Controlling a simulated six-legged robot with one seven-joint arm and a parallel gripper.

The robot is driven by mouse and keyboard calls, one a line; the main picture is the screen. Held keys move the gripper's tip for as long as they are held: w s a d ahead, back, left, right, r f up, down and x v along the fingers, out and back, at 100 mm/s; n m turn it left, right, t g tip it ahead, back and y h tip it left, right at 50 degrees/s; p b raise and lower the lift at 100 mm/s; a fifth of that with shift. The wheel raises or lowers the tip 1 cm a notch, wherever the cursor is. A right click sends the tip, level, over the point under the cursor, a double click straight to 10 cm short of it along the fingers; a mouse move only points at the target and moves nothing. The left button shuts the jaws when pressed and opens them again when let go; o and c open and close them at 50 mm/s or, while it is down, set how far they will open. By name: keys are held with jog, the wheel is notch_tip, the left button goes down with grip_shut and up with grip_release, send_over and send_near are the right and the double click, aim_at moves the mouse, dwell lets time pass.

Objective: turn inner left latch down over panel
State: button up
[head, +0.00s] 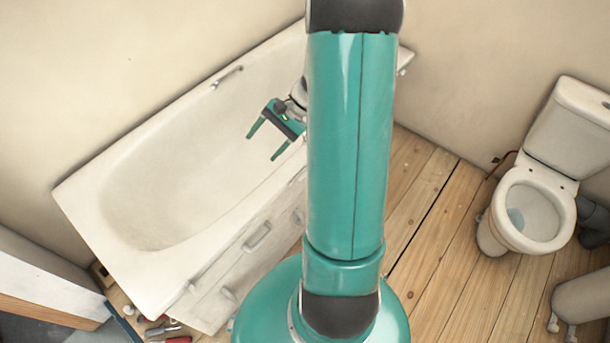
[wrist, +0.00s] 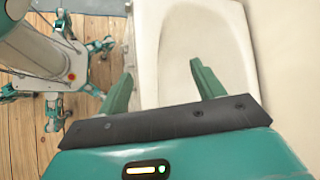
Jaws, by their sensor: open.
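The pale bath panel (head: 220,305) runs along the front side of the white bathtub (head: 75,195). It has a pale handle (head: 257,237) in the middle. Small pale pieces that may be latches sit near the panel's upper edge, one at the left (head: 191,287); I cannot tell which is the inner left latch or how it is turned. My gripper (head: 262,147) is open and empty, above the bathtub and apart from the panel. In the wrist view my gripper (wrist: 161,68) has its fingers spread over the bathtub's rim (wrist: 147,50). My arm hides part of the panel's right side.
A toilet (head: 530,205) stands at the right. Tools with red handles (head: 165,328) lie on the floor at the lower left, near the tub's corner. The wooden floor (head: 430,230) between the tub and the toilet is clear. A wall borders the tub's far side.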

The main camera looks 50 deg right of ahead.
jog(key=s+d+f+m+t+y, duration=0.1)
jog(key=s+d+f+m+t, duration=0.1)
jog(key=d+f+m+t, duration=0.5)
jog(key=s+d+f+m+t, duration=0.1)
jog(key=s+d+f+m, duration=0.3)
jog(key=f, duration=0.7)
jog(key=m+t+h, duration=0.7)
jog(key=m+h, duration=0.1)
jog(key=m, duration=0.2)
send_near(304, 178)
jog(key=w, duration=0.8)
jog(key=shift+w+a+f, duration=0.15)
jog(key=shift+w+a, duration=0.1)
jog(key=shift+a, duration=0.1)
jog(key=c, duration=1)
